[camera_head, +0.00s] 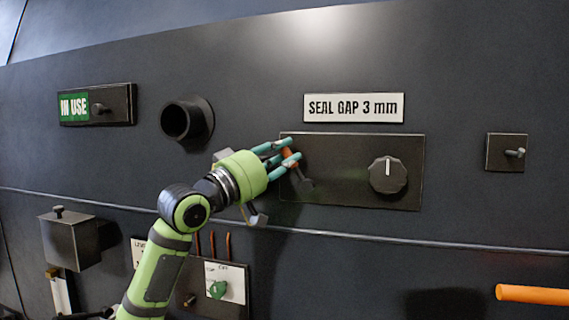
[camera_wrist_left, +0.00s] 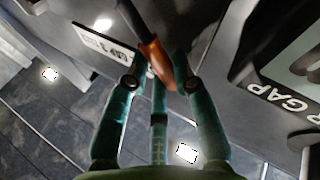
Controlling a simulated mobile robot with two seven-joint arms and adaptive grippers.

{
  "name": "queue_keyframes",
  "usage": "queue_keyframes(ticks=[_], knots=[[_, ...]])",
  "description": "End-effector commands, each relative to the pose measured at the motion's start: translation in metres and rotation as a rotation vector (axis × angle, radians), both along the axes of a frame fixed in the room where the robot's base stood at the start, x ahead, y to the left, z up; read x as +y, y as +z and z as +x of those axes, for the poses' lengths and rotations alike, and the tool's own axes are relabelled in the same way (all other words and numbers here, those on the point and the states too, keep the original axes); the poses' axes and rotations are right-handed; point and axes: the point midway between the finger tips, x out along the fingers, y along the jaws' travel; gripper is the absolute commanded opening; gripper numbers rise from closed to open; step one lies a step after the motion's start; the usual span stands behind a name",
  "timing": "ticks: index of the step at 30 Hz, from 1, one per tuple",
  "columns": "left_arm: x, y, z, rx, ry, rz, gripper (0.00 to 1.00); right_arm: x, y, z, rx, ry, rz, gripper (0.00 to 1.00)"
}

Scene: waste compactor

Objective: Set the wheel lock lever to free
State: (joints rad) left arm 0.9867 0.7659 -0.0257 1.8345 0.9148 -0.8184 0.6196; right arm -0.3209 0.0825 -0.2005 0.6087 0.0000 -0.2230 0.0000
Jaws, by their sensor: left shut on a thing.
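A lever with an orange grip (camera_head: 291,156) is on the left part of a dark panel (camera_head: 335,185) in the head view. My left gripper (camera_head: 288,152) reaches it from the left, with its teal fingers around the orange grip. In the left wrist view the orange grip (camera_wrist_left: 156,64) lies between the fingertips of my left gripper (camera_wrist_left: 154,70), which is shut on it. The fingers hide part of the lever, and I cannot read a free or locked mark beside it. My right gripper is not in view.
A black knob (camera_head: 388,174) is on the same panel, below the SEAL GAP 3 mm sign (camera_head: 353,107). A short black pipe (camera_head: 187,121) juts out left of my gripper. A dark box (camera_head: 71,239) is at lower left, and an orange bar (camera_head: 532,294) at lower right.

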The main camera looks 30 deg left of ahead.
Motion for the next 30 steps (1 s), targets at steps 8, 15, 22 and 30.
queue_keyframes(ticks=[8,15,22,30], knots=[[0.011,-0.017,-0.003,-0.052,-0.003,-0.222,0.0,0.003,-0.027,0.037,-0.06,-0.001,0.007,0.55],[0.017,-0.022,-0.004,-0.082,-0.002,-0.348,0.0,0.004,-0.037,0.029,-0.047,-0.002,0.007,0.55],[0.02,-0.024,-0.005,-0.097,-0.001,-0.406,0.0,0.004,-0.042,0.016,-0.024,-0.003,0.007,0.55],[0.021,-0.025,-0.005,-0.1,-0.001,-0.423,0.0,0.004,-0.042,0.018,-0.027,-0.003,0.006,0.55]])
